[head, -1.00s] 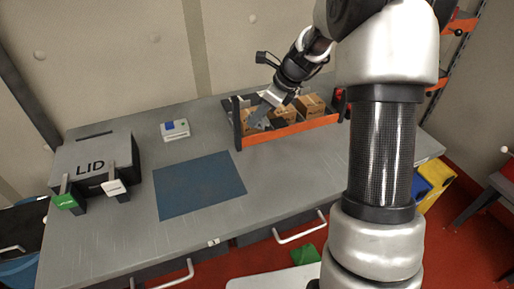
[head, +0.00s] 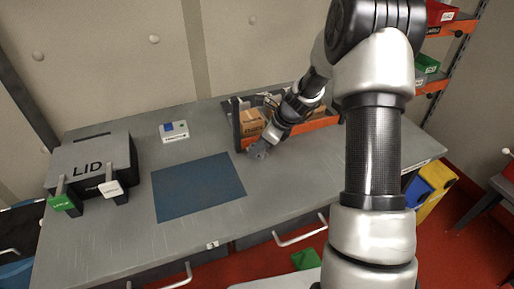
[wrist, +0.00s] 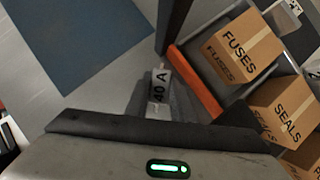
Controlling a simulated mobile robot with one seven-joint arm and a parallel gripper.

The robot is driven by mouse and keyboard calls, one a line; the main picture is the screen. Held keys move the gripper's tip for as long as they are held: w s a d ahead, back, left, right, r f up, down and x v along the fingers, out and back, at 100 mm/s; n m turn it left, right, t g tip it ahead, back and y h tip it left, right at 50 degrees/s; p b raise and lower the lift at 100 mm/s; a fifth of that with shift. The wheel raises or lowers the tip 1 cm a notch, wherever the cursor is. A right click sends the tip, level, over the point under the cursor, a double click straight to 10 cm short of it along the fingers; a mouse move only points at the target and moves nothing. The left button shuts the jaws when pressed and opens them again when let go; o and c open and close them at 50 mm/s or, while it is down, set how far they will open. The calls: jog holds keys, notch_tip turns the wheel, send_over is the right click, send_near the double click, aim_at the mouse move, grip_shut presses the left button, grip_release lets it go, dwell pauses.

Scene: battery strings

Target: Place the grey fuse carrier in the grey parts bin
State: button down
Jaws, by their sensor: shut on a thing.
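My gripper (head: 262,147) is shut on the grey fuse carrier (wrist: 160,98), which has a white "40 A" label in the wrist view. In the head view the fuse carrier (head: 257,152) shows as a small grey shape at the fingertips, just in front of the orange-fronted rack's left end. Its lower part is hidden by the gripper body in the wrist view. I cannot tell whether it touches the table. I cannot make out a grey parts bin in either view.
The orange-fronted rack (wrist: 196,84) holds cardboard boxes, including "FUSES" (wrist: 240,46) and "SEALS" (wrist: 285,108). A blue mat (head: 198,186) lies left of my gripper. A dark "LID" box (head: 90,165) and a small white device (head: 174,131) stand further left. The front table is clear.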

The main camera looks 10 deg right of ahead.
jog(key=c, duration=2)
grip_release()
jog(key=shift+f, duration=0.15)
jog(key=shift+o, duration=0.9)
